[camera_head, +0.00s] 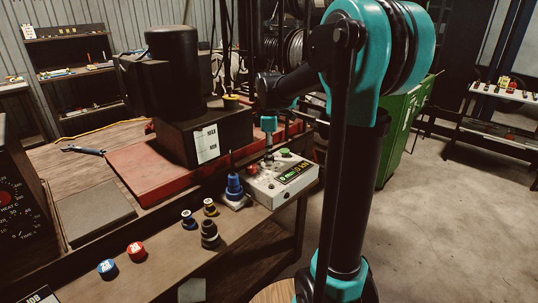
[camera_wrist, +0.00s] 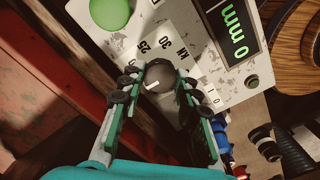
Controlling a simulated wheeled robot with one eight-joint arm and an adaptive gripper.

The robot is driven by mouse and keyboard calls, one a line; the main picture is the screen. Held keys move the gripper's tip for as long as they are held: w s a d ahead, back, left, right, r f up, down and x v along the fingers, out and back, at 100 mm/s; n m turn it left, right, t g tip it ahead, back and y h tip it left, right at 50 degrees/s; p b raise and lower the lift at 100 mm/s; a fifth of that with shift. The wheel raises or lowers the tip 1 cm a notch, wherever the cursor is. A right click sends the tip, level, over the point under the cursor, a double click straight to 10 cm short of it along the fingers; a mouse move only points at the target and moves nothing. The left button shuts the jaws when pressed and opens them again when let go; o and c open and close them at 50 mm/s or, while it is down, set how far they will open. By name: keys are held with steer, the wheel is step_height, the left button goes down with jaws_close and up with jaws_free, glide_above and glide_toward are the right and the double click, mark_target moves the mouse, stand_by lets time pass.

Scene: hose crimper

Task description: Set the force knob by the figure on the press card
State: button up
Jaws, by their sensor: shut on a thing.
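The force knob (camera_wrist: 158,72) is a small grey dial with a white pointer mark, which sits on its lower-left side in the wrist view. The control box (camera_head: 291,184) is light grey with a lit green display (camera_wrist: 236,34). A white card (camera_head: 208,143) with dark print is on the black press; its text is too small to read surely, and I cannot tell whether it is the press card.
The box has a green button (camera_wrist: 110,12) and a red button (camera_head: 307,170). Several fittings and red and blue caps (camera_head: 137,251) lie along the bench front. A JOB card (camera_head: 41,295) is cut off at bottom left.

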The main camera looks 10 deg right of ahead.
stand_by(0.4)
steer(key=o, duration=1.2)
steer(key=shift+c, duration=0.2)
steer(key=shift+r, duration=0.1)
step_height(320, 180, up, 12)
